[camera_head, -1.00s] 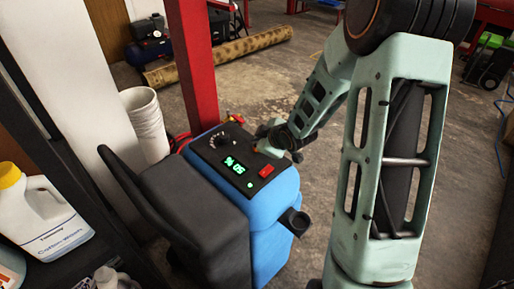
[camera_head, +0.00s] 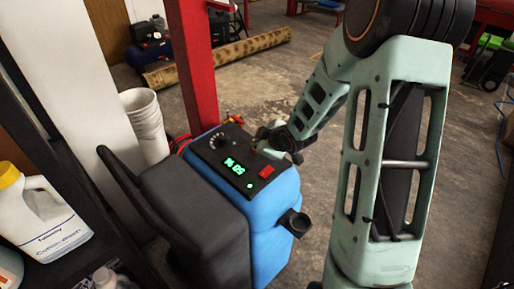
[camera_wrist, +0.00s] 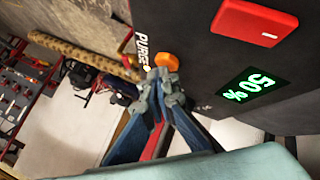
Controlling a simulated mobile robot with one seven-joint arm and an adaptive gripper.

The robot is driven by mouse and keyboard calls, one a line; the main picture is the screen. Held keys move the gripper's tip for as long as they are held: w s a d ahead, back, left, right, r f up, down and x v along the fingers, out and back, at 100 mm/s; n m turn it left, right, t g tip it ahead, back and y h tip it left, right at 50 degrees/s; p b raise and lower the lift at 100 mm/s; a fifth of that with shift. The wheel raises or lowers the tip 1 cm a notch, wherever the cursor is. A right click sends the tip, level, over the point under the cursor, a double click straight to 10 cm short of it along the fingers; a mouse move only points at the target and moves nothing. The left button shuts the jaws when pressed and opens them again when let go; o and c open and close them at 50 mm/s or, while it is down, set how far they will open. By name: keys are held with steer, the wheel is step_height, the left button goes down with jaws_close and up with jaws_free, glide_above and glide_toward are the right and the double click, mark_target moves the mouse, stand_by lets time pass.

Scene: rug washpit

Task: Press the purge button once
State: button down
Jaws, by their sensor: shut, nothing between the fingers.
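The purge button is a round orange cap (camera_wrist: 167,61) beside the white PURGE label (camera_wrist: 143,51) on the machine's black panel in the wrist view. My gripper (camera_wrist: 165,78) is shut and empty, its fingertips right by the orange button and partly covering its lower edge. I cannot tell whether they touch it. In the head view my gripper (camera_head: 258,144) is over the far right part of the panel (camera_head: 212,157) on the blue machine (camera_head: 272,218). The orange button is not clear there, near or behind the gripper.
The panel also carries a red rectangular button (camera_wrist: 255,21), a green display (camera_wrist: 250,85) reading 50% and a dial (camera_head: 217,141). A red post (camera_head: 194,70) stands behind the machine, with stacked white buckets (camera_head: 146,125) at its left.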

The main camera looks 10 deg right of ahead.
steer(key=shift+r+p, duration=0.5)
steer(key=shift+r, duration=0.2)
step_height(320, 180, up, 5)
steer(key=p, duration=0.4)
steer(key=shift+r, duration=0.1)
stand_by(0.5)
